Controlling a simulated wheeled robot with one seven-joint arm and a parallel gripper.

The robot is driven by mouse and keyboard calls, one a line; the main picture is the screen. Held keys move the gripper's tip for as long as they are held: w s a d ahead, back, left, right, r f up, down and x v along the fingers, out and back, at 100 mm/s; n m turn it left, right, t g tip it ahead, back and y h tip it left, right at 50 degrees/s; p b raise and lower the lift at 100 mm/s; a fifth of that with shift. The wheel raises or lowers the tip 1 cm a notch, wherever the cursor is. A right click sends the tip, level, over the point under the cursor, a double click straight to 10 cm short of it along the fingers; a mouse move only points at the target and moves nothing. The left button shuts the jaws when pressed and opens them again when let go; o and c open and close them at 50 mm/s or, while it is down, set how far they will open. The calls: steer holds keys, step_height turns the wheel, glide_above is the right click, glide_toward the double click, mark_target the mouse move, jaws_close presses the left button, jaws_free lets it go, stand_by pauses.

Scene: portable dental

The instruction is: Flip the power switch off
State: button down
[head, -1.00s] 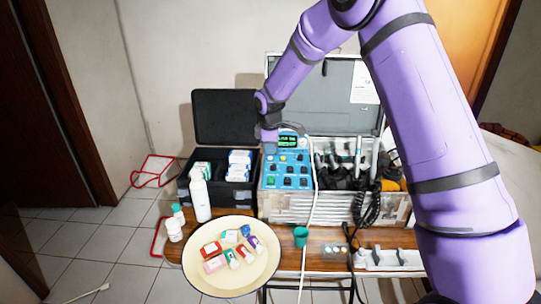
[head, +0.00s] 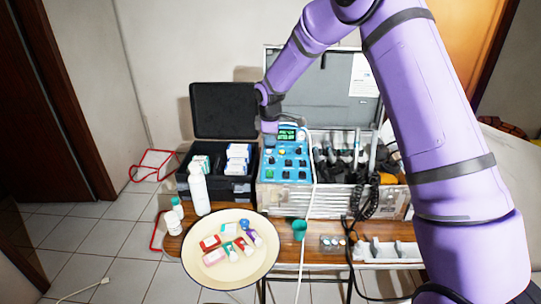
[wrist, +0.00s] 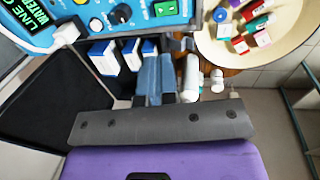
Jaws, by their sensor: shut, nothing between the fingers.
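The blue control panel (head: 287,158) of the dental unit stands in the open metal case. It has a small green-lit screen (head: 287,135), dark knobs and switches. In the wrist view a green rocker switch (wrist: 165,8) shows on the panel at the top edge, beside a black knob (wrist: 122,14). I cannot tell its tilt. My gripper (head: 270,128) is at the panel's upper left, by the screen. In the wrist view its fingers (wrist: 157,62) are together and empty, apart from the green switch in the picture.
A black case with white boxes (head: 238,155) stands left of the panel. A white bottle (head: 198,188) and a round tray of small packages (head: 205,272) are in front. Handpieces and coiled hoses (head: 370,200) are to the right. A pale hose crosses the panel's right side.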

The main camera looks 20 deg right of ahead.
mark_target(271, 171)
steer(key=f, duration=0.4)
steer(key=w+f, duration=0.1)
steer(key=f, duration=0.4)
steer(key=w+f, duration=0.1)
steer(key=f, duration=0.3)
steer(key=shift+w+d+f, duration=0.1)
steer(key=shift+d+f, duration=0.05)
steer(key=shift+d, duration=0.2)
